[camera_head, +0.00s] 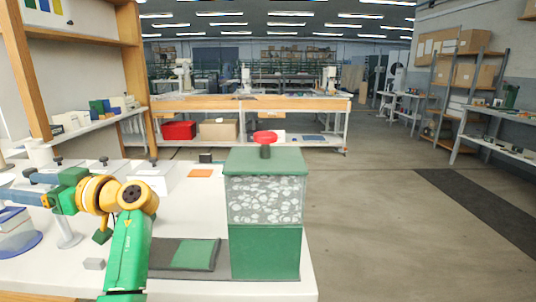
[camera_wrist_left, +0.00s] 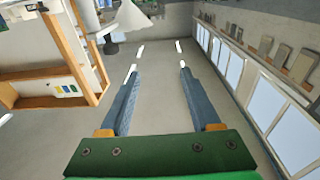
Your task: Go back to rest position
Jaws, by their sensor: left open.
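My left arm comes in at the lower left of the head view, with a green link and yellow joints above the white table. My left gripper (camera_head: 25,187) points to the left there, above the table's left part. In the left wrist view my left gripper (camera_wrist_left: 157,68) shows two blue-grey fingers wide apart, with nothing between them. Behind them are a plain grey surface and bright light strips. My right gripper is in neither view.
A wooden shelf (camera_head: 130,60) rises at the left. Floor (camera_head: 390,230) is clear at right.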

